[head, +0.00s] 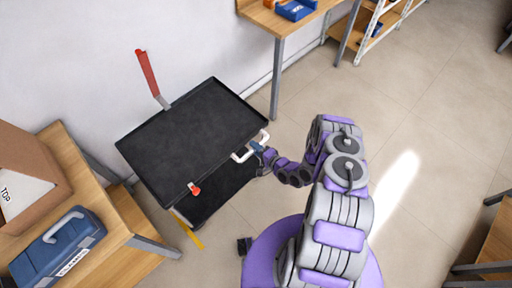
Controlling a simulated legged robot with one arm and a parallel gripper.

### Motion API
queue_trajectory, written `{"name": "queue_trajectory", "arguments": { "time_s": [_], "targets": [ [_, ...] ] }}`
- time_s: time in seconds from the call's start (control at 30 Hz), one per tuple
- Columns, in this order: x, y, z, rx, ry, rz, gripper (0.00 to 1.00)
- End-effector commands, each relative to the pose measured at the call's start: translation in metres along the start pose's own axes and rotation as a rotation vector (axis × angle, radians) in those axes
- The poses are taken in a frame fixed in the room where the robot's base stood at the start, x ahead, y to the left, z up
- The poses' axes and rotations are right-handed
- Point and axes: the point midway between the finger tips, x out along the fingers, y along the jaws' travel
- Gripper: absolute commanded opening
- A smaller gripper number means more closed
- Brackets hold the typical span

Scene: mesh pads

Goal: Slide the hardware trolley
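The hardware trolley (190,135) is a black, flat-topped cart with a lower shelf, standing by the white wall. A white handle (242,155) sticks out from its right side. A red-gripped lever (148,73) rises at its back edge, and a small red-orange piece (195,189) sits on its front edge. My gripper (259,152) is at the white handle, overlapping its right end in the picture. The fingers are small and partly hidden, so I cannot tell whether they close on the handle.
A wooden table at the left holds a cardboard box (28,185) and a blue toolbox (58,248). A wooden bench (290,22) with a blue bin (296,9) stands behind to the right. A yellow strip (188,231) shows below the trolley. The floor at right is mostly clear.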

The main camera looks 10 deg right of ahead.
Motion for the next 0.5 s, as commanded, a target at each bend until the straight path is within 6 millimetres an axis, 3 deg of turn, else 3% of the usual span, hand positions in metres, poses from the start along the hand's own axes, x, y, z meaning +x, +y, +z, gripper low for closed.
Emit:
{"name": "queue_trajectory", "arguments": {
  "time_s": [0.13,0.37,0.5],
  "targets": [
    [0.000,-0.001,0.000,-0.001,0.000,-0.003,0.47],
    [-0.001,-0.003,-0.001,-0.003,0.001,-0.005,0.47],
    [-0.012,-0.003,-0.002,-0.001,0.004,-0.004,0.47]
  ]
}}
